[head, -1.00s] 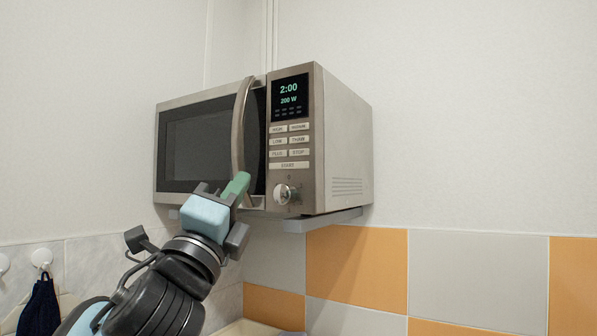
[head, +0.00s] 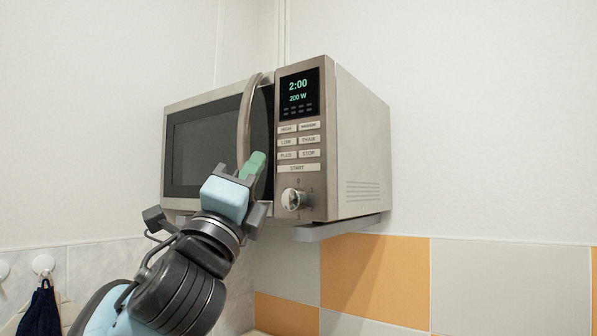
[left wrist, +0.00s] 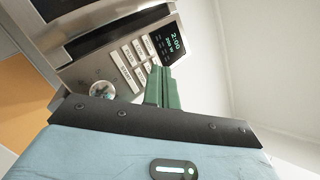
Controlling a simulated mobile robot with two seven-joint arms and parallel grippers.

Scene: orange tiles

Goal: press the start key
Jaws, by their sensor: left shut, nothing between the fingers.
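The start key (head: 298,168) is the long, light key labelled START on the microwave's control panel, below the PLUS and STOP keys and above the knob. In the left wrist view the start key (left wrist: 125,72) shows tilted, beside the knob. My left gripper (head: 258,158) is shut and empty, its green fingertips together. In the head view it overlaps the door's right edge by the handle, left of the start key. In the left wrist view the fingertips (left wrist: 161,74) point up toward the panel. I see no contact with the key. My right gripper is not in view.
The microwave (head: 358,150) sits on a grey shelf (head: 335,228) on the wall. Its curved door handle (head: 245,125) stands out close to my left gripper. The knob (head: 293,199) juts out below the start key. The display (head: 299,92) reads 2:00 and 200 W.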

